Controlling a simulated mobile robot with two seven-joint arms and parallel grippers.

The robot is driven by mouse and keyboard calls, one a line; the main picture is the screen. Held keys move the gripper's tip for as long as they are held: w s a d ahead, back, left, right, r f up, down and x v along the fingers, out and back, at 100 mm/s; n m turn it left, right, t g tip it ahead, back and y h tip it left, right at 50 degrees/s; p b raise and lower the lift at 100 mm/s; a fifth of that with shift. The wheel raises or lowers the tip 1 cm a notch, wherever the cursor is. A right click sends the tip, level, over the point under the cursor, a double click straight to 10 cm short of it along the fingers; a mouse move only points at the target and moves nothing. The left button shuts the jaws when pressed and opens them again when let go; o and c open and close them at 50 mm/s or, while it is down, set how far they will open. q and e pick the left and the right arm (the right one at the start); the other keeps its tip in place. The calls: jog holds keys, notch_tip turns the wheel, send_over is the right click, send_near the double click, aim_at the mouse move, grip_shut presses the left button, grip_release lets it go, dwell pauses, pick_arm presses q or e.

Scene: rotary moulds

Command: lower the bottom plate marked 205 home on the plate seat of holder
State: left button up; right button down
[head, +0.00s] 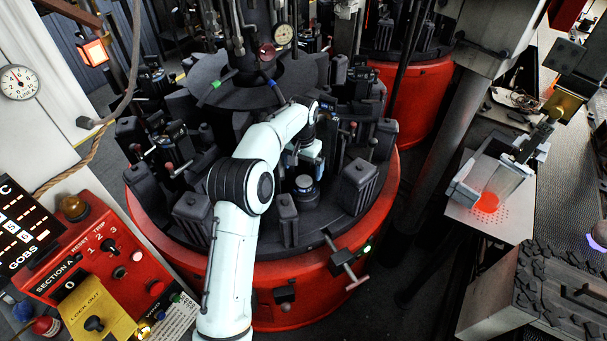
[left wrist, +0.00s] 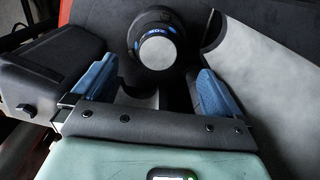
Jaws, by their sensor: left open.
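A dark round piece with a pale flat top and blue marks round its rim, which looks like the bottom plate (left wrist: 160,50), stands on the dark holder in the left wrist view. In the left wrist view my left gripper (left wrist: 152,88) is open and empty. Its blue fingers are spread, with the round piece beyond and between them, apart from both. The plate seat is hidden, so I cannot tell how the piece sits. My right gripper is not in view.
Dark mould blocks (head: 357,188) crowd the red-rimmed rotary machine (head: 300,290) around my left arm. A black block (left wrist: 35,80) lies close to the left finger.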

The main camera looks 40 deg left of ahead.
pick_arm(q)
jog(key=shift+r, duration=0.3)
